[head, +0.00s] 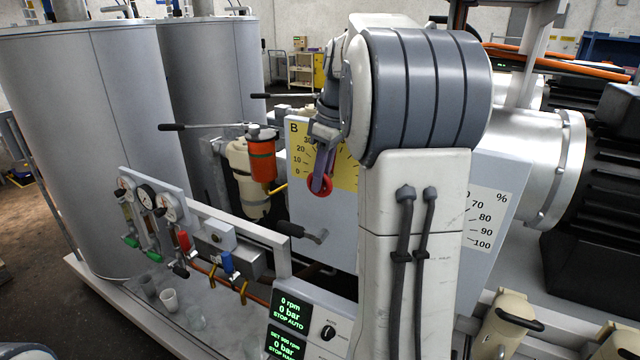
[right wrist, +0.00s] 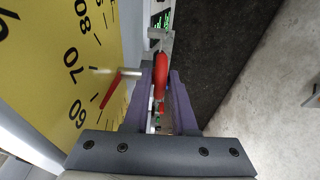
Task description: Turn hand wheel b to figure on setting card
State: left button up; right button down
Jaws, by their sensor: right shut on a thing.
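Hand wheel b is a small red-rimmed wheel (head: 320,188) in front of the yellow scale panel marked B (head: 346,176). My right gripper (head: 321,170) reaches down to it, its purple fingers shut on the red rim (right wrist: 160,72). In the right wrist view a metal shaft and a red pointer (right wrist: 110,92) stand over the yellow scale (right wrist: 55,40). The pointer's tip lies on the side of the 60, but I cannot read an exact value. My right arm hides part of the panel in the head view. I cannot make out a setting card. My left gripper is not in view.
A white percent scale (head: 489,220) sits right of my arm. A black-handled crank (head: 302,232) is below panel B. An orange-topped filter unit (head: 262,158) and gauges (head: 147,198) stand left. A control box (head: 318,315) with green displays is in front.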

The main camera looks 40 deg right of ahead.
jog(key=t+b, duration=0.1)
jog(key=b, duration=0.1)
jog(key=t+y+b, duration=0.1)
jog(key=b, duration=0.1)
jog(key=t+b, duration=0.2)
jog(key=b, duration=0.1)
jog(key=shift+s+d+f+y, duration=0.2)
jog(key=shift+s+f+y, duration=0.1)
jog(key=shift+s+f, duration=0.1)
jog(key=shift+r+t+y+b, duration=0.2)
jog(key=shift+t+y+b, duration=0.1)
jog(key=shift+t+b, duration=0.55)
jog(key=c, duration=0.7)
grip_release()
jog(key=v, duration=1)
jog(key=shift+r, duration=0.3)
